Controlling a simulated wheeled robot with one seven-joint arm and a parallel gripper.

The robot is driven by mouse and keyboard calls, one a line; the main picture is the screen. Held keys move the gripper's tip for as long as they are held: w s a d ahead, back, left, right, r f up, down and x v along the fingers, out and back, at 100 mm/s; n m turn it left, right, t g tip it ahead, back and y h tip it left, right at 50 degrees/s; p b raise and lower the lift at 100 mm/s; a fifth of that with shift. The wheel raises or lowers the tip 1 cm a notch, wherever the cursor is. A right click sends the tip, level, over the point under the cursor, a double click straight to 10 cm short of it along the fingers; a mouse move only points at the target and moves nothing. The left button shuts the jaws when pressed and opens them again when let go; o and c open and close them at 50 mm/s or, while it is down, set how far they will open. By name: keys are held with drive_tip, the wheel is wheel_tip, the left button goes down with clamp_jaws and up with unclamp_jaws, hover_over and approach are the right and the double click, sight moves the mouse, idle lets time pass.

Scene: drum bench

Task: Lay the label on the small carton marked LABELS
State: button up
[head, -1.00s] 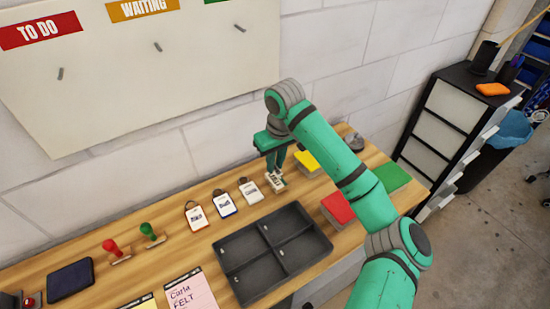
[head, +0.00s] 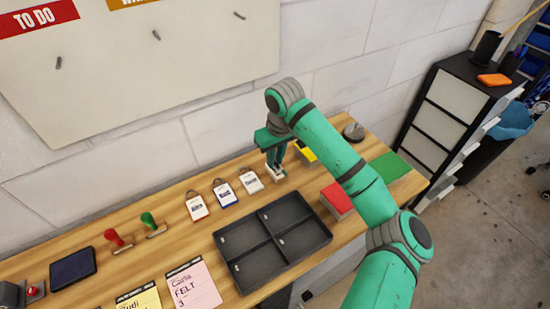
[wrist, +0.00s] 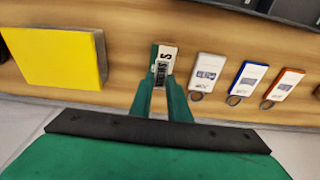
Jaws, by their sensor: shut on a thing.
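My gripper (head: 277,168) points down at the back of the bench, and its fingers (wrist: 163,84) show in the wrist view.
Three ringed tags, white (head: 250,181), blue-edged (head: 224,192) and orange-edged (head: 197,206), lie left of the carton. A yellow block (wrist: 55,57) is on its other side. A dark divided tray (head: 258,222) lies in front; a red block (head: 337,198) is to the right.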

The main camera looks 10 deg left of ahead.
drive_tip(key=o, duration=0.7)
drive_tip(key=shift+o, duration=0.2)
wheel_tip(320, 180, up, 16)
drive_tip(key=s+d, duration=0.1)
drive_tip(key=shift+f, duration=0.15)
idle(0.6)
drive_tip(key=shift+d, duration=0.15)
idle(0.7)
